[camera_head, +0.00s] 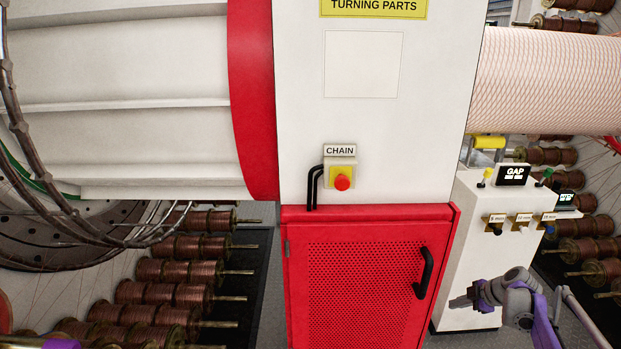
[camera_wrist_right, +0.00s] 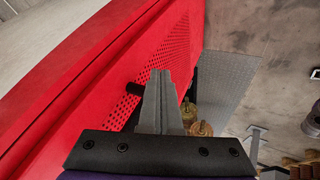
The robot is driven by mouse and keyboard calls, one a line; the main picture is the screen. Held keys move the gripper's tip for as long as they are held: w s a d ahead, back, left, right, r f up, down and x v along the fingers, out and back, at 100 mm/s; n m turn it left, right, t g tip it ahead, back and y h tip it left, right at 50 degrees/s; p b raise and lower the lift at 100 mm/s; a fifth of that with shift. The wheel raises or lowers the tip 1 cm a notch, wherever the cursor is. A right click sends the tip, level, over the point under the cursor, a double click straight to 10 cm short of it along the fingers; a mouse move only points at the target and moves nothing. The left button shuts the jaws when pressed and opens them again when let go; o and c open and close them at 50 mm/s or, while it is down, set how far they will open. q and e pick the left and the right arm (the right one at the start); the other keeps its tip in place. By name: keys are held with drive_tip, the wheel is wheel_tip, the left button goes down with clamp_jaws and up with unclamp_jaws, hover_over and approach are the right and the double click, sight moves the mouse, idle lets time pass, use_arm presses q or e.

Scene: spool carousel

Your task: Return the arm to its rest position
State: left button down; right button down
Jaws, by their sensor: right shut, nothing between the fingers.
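My right gripper (camera_head: 462,301) is at the lower right of the head view, in front of the white control box and to the right of the red door's black handle. It is shut and empty. In the right wrist view its two grey fingers (camera_wrist_right: 160,100) are together, with the red perforated door behind them. My left gripper is not in view; a purple piece shows at the lower left edge of the head view.
A red perforated door (camera_head: 350,285) has a black handle (camera_head: 424,272). Above it is a CHAIN box with a red button (camera_head: 342,183). The white GAP box (camera_head: 480,215) stands right. Copper spools (camera_head: 165,270) fill the lower left.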

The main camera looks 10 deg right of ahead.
drive_tip(key=s+a+r+m+g+h+p, duration=0.1)
drive_tip(key=s+a+r+m+p, duration=0.25)
drive_tip(key=a+r, duration=0.6)
drive_tip(key=s+a+r+m+g+p, duration=0.1)
drive_tip(key=s+a+r+m+p, duration=0.3)
drive_tip(key=a, duration=1.1)
drive_tip(key=s+a+m+p, duration=0.1)
drive_tip(key=s+a+m, duration=0.1)
drive_tip(key=s+a, duration=0.2)
drive_tip(key=s+a+r+m+h+p, duration=0.1)
drive_tip(key=s+a, duration=0.4)
drive_tip(key=s, duration=0.6)
drive_tip(key=s+a+r+m+h+p, duration=0.1)
drive_tip(key=s+a+m, duration=0.2)
drive_tip(key=s, duration=0.5)
drive_tip(key=shift+a+t, duration=0.4)
drive_tip(key=shift+a, duration=0.45)
drive_tip(key=shift+r, duration=0.1)
